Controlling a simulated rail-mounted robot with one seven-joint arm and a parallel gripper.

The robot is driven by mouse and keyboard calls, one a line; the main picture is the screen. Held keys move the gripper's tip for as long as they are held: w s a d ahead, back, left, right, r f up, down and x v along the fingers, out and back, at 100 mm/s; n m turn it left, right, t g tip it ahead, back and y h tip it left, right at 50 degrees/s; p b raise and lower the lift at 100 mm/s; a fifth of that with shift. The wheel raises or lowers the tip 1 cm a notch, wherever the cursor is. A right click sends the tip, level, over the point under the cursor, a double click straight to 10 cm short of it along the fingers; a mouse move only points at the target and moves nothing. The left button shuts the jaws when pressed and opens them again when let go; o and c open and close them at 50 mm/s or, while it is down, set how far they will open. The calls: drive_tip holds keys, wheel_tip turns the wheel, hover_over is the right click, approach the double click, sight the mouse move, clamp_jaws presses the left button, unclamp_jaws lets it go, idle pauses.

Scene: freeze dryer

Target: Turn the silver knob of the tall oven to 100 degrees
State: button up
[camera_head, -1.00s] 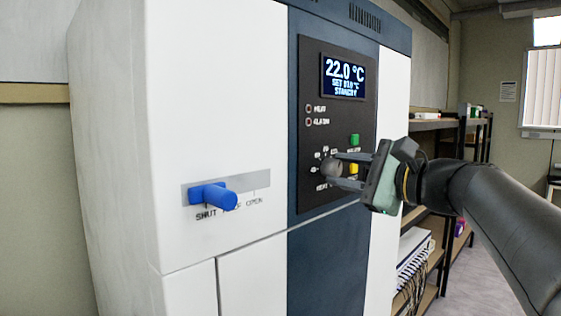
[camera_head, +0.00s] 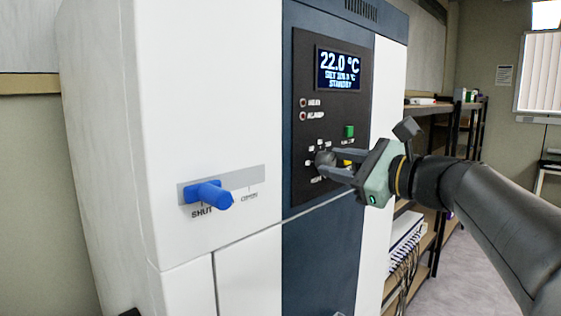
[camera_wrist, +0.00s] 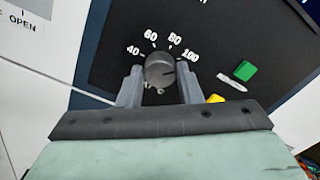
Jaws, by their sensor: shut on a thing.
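The tall oven (camera_head: 135,130) is a white cabinet with a dark blue strip and a black control panel (camera_head: 300,130). The grey-silver knob (camera_head: 325,161) sits low on this panel and shows up close in the wrist view (camera_wrist: 158,70). Around it are the marks 40, 60, 80 and 100. My gripper (camera_head: 331,162) has its two fingers on either side of the knob, shut on it; the fingers also show in the wrist view (camera_wrist: 160,80). The knob's exact setting cannot be told. The display (camera_head: 338,70) reads 22.0 °C, with a blurred set value and STANDBY below.
A green button (camera_head: 349,131) and a partly hidden yellow button (camera_wrist: 216,99) are beside the knob. A blue lever (camera_head: 208,194) sticks out from the white front at SHUT. Shelves (camera_head: 440,130) stand behind at the right, with floor free beyond them.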

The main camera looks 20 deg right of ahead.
drive_tip(key=o, duration=1)
drive_tip(key=shift+s, duration=0.1)
drive_tip(key=b+v, duration=0.3)
drive_tip(key=v, duration=1.4)
drive_tip(key=shift+s, duration=0.15)
